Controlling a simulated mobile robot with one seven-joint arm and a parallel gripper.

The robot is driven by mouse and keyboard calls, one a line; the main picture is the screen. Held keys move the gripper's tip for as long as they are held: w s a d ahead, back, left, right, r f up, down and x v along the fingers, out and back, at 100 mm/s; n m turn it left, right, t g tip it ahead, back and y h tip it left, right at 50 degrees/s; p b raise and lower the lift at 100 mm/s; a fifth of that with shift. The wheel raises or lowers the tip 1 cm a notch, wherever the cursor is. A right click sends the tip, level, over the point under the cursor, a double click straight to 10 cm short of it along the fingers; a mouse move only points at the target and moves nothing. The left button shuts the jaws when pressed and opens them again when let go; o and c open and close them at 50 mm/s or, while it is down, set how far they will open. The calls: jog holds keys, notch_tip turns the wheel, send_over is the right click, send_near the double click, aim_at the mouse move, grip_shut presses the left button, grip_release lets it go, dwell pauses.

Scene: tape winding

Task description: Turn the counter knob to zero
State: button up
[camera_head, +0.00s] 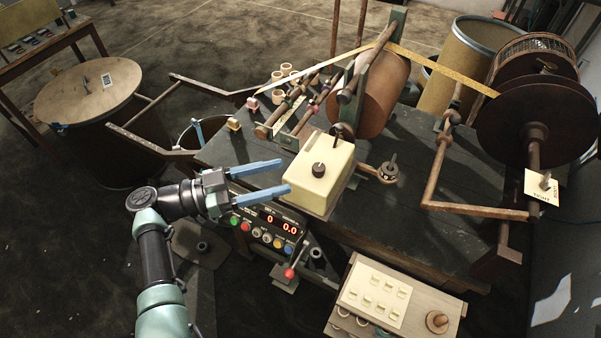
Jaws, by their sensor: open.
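A cream box (327,190) stands on the dark bench, with a small dark round knob (319,170) on its top. I take this to be the counter knob, but I cannot read its marking. My gripper (285,176) is open and empty, its two blue fingers pointing right toward the box. The fingertips are just left of the box and apart from the knob, with nothing between them. Below the gripper, a panel display (280,222) shows red digits, 0 and 0.0.
Coloured buttons (262,233) and a red-tipped lever (289,272) sit below the gripper. A dark knob on a round base (388,172) is right of the box. Yellow tape (440,68) runs to a large reel (535,110).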

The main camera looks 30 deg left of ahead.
jog(key=v, duration=0.3)
jog(key=shift+s+a+b, duration=0.25)
jog(key=shift+s+b, duration=0.05)
jog(key=shift+b, duration=0.05)
